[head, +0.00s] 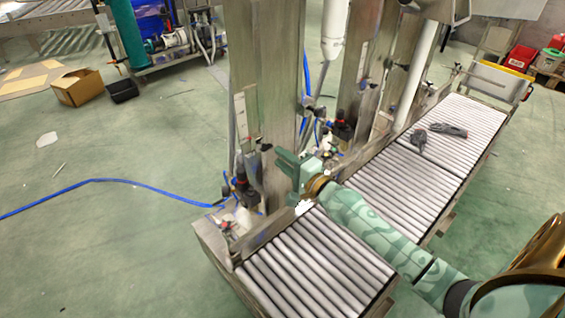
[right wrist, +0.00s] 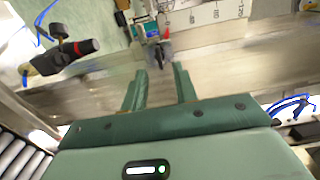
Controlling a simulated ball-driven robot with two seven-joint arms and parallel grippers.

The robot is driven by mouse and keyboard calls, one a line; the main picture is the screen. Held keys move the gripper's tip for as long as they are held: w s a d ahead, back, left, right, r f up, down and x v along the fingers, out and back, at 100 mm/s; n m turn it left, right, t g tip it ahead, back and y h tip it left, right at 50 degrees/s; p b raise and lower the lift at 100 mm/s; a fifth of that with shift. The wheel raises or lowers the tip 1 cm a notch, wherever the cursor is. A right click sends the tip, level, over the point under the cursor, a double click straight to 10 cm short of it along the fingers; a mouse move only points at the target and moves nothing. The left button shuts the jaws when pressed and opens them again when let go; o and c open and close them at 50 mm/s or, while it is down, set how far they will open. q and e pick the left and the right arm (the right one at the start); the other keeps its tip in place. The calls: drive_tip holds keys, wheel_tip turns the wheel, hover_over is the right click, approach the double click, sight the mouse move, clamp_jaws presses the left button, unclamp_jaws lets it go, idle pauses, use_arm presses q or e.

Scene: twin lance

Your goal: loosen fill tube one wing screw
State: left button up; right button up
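My right gripper (right wrist: 160,70) is open, its two green fingers apart with a clear gap between them. A small dark wing screw (right wrist: 159,54) is just beyond the fingertips, roughly in line with the gap, on a fitting with red and blue parts beside a numbered scale (right wrist: 200,14). I cannot tell whether the fingertips touch it. In the head view my right gripper (head: 284,162) reaches in from the right, close to the near metal column (head: 262,70). A dark knob (head: 265,147) shows on the column there, too small to make out clearly. My left gripper is out of view.
A roller conveyor (head: 310,262) lies below my right arm, and a longer one (head: 400,180) runs to the back right with dark objects on it. A black and red valve (right wrist: 62,58) sits left of the fingers. Open green floor (head: 120,230) lies to the left.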

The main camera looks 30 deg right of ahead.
sight(269, 149)
drive_tip(key=shift+w+a, duration=0.25)
drive_tip(key=shift+w, duration=1.3)
drive_tip(key=shift+w+a, duration=0.2)
drive_tip(key=shift+w, duration=1.3)
